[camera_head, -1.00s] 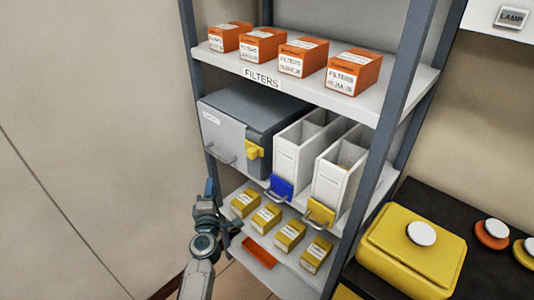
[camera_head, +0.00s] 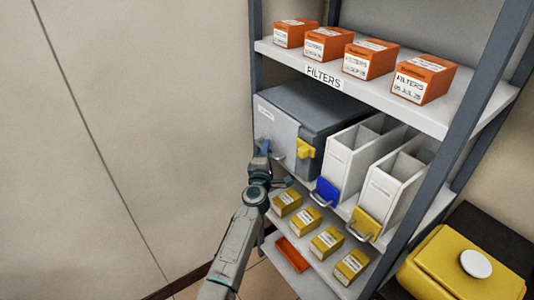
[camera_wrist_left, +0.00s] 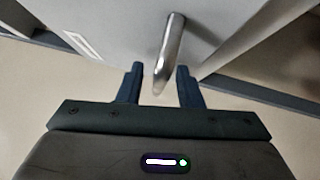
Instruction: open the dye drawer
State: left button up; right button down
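A grey box with a pale front panel (camera_head: 275,120) stands on the middle shelf. Its small label is too blurred to read, so I cannot tell whether it is the dye drawer. A metal bar handle (camera_head: 279,152) sits low on the front, and a yellow latch (camera_head: 306,149) is at its right edge. My left gripper (camera_head: 264,149) is at the handle. In the left wrist view my left gripper (camera_wrist_left: 159,72) is open, with the handle (camera_wrist_left: 172,45) just ahead of and between its fingertips. Contact is not clear. My right gripper is out of view.
Two white bins with a blue tag (camera_head: 327,191) and a yellow tag (camera_head: 366,222) stand right of the box. Orange filter boxes (camera_head: 370,60) are above. Yellow boxes (camera_head: 326,241) and an orange tray (camera_head: 292,254) are below. The left wall side is clear.

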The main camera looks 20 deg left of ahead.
pick_arm(q)
grip_shut()
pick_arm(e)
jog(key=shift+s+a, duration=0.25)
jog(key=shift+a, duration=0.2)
